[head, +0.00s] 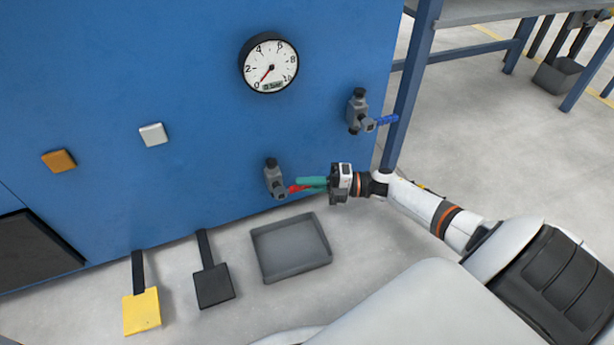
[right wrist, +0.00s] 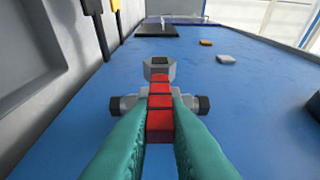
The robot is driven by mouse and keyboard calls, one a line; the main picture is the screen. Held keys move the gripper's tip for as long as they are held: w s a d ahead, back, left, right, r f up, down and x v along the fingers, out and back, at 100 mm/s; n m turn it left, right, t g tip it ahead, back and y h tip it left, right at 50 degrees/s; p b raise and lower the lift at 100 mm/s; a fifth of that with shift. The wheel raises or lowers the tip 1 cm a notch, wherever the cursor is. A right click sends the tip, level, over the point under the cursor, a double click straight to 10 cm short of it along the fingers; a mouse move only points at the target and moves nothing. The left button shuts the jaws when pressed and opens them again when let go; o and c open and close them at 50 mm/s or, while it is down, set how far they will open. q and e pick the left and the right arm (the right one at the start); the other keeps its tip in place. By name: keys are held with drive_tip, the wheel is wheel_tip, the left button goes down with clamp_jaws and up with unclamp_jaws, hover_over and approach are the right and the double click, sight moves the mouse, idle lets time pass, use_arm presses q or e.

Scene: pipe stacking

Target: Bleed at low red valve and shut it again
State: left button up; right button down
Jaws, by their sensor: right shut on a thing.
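The low valve (head: 273,180) is a grey body on the blue panel with a red handle (head: 297,188) that sticks out to the right. My right gripper (head: 313,184) has green fingers and is shut on the red handle. In the right wrist view the fingers press on both sides of the red handle (right wrist: 160,112), with the grey valve body (right wrist: 160,68) beyond it. A round gauge (head: 269,63) above has its needle pointing to the lower left, near 0. My left gripper is not in view.
A second valve (head: 357,110) with a blue handle (head: 386,119) sits higher to the right. A grey tray (head: 292,272) lies on the floor below the red valve. A black pedal (head: 214,287) and a yellow pedal (head: 142,311) stand left of it. Orange (head: 58,160) and white (head: 153,134) buttons are on the panel.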

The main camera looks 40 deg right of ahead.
drive_tip(key=shift+a+f, duration=0.1)
drive_tip(key=c, duration=1.4)
unclamp_jaws()
drive_tip(key=shift+c, duration=0.2)
drive_tip(key=p+v, duration=0.4)
drive_tip(key=v, duration=0.8)
